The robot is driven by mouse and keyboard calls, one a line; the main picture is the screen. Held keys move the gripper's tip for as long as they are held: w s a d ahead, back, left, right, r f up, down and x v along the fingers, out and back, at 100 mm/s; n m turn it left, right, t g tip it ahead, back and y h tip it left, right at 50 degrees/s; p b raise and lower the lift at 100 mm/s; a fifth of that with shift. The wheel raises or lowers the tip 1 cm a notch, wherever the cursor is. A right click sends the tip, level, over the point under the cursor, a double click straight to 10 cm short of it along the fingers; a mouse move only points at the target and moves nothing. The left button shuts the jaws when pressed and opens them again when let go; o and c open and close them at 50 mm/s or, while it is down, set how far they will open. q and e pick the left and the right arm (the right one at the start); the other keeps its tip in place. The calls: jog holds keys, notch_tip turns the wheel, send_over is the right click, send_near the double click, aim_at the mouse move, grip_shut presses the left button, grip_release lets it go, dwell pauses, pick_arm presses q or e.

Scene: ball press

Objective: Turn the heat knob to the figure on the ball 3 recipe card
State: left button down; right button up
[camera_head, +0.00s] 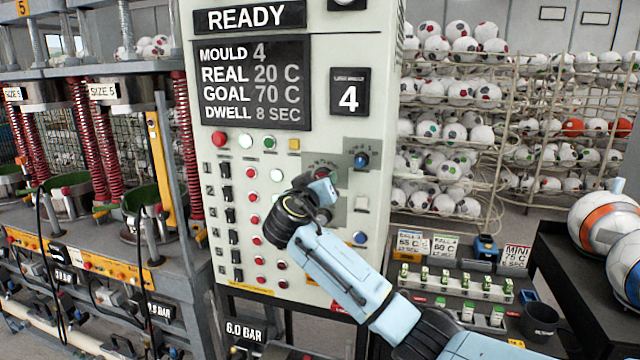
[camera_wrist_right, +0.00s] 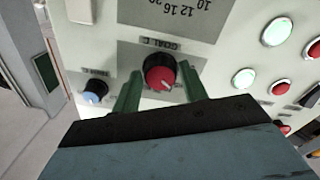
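The red heat knob, labelled GOAL C (camera_wrist_right: 160,73), is on the grey panel plate in the right wrist view, with a pale mark near its lower edge. The green fingers of my right gripper (camera_wrist_right: 161,88) stand apart on either side of it; small gaps show, so it is not gripped. In the head view my right gripper (camera_head: 322,190) covers most of the knob. The display (camera_head: 252,84) reads MOULD 4, REAL 20 C, GOAL 70 C, DWELL 8 SEC. Recipe cards (camera_head: 410,243) (camera_head: 444,247) stand on the bench; their headings are too small to read surely. My left gripper is out of view.
A blue knob (camera_wrist_right: 94,91) sits close beside the red knob; it also shows in the head view (camera_head: 361,160). Lit buttons and switches (camera_head: 250,196) fill the panel's left side. A MINI card (camera_head: 515,258), a dark cup (camera_head: 540,320) and balls (camera_head: 597,218) are at the right.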

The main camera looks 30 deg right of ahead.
jog(key=shift+o, duration=1.3)
jog(key=b+v, duration=0.3)
jog(key=v, duration=1)
jog(key=shift+s, duration=0.15)
jog(key=shift+a, duration=0.1)
